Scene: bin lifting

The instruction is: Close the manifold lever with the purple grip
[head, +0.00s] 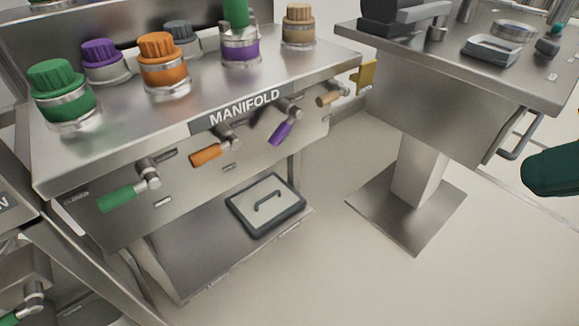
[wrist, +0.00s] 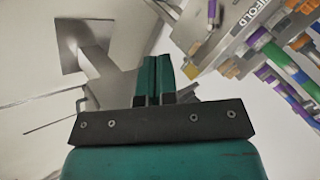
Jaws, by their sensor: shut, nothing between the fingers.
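The purple-grip lever (head: 280,133) is on the front panel of the manifold (head: 250,107), between the orange-grip and tan-grip levers. Its grip slants steeply down to the left from its pivot, while the other grips lie closer to level. Its purple grip also shows at the top of the wrist view (wrist: 212,12). My gripper (wrist: 154,78) has its two teal fingers together with nothing between them. It is well apart from the lever. In the head view only a dark green part of my arm shows at the right edge; the fingers are out of frame.
The green-grip (head: 120,198), orange-grip (head: 207,154) and tan-grip (head: 330,97) levers share the panel. A yellow tab (head: 366,76) sticks out at its right end. A steel pedestal table (head: 440,110) stands to the right. Open floor lies between them.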

